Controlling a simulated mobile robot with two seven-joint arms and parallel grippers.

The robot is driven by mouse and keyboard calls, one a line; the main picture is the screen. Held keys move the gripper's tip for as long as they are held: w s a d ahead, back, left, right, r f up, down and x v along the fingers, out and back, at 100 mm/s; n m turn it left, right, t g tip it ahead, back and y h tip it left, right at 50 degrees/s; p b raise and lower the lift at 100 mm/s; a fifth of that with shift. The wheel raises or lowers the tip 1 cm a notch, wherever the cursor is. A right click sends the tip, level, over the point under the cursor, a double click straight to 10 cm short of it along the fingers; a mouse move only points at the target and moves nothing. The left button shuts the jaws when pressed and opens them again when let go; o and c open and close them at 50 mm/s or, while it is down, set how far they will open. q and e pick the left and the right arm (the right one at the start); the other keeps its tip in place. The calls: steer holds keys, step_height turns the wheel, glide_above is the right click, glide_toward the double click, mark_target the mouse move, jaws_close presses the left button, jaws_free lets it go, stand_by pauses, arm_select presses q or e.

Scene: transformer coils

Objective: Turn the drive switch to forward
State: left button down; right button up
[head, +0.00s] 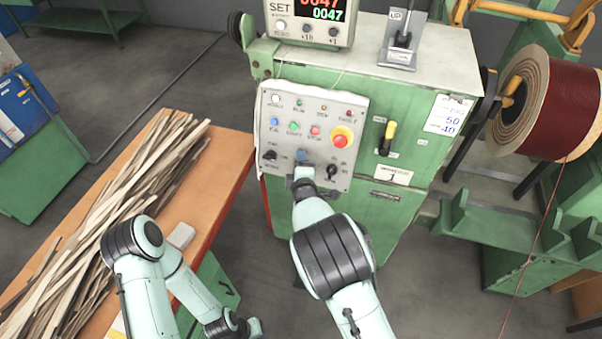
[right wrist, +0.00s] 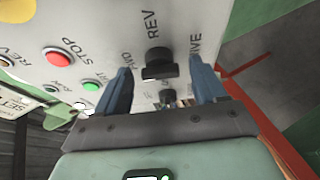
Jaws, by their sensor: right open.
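In the right wrist view the gripper (right wrist: 162,85) is open and empty. My left arm is low at the left; its fingers do not show.
Several buttons and a red emergency stop (head: 341,141) sit above the switch. Another black knob (head: 270,155) is at the panel's lower left. A yellow-topped lever (head: 387,138) is to the right. An orange table (head: 222,150) with wooden strips stands left.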

arm_select(q)
steer(key=shift+s+f+b, duration=0.65)
steer(key=shift+s+f, duration=0.2)
steer(key=shift+f, duration=0.1)
arm_select(e)
steer(key=v, duration=1.3)
steer(key=shift+s, duration=0.1)
steer(key=s+d+f+m+g+h, duration=0.1)
steer(key=s+d+f+m+g, duration=0.25)
steer(key=f, duration=0.55)
steer(key=s+d+f+m+g, duration=0.2)
steer(key=s+d+f+m, duration=0.15)
steer(key=f, duration=0.45)
steer(key=s+d+f+m+g+h, duration=0.1)
steer(key=s+d+f+m+g, duration=0.25)
steer(key=f, duration=0.55)
steer(key=s+f+m+g+y, duration=0.2)
steer(key=s+f+m, duration=0.2)
steer(key=s, duration=0.6)
steer(key=s+f+m+g+y, duration=0.2)
steer(key=s+f+m, duration=0.3)
steer(key=s, duration=0.5)
steer(key=shift+m+g, duration=0.8)
steer(key=shift+m, duration=0.25)
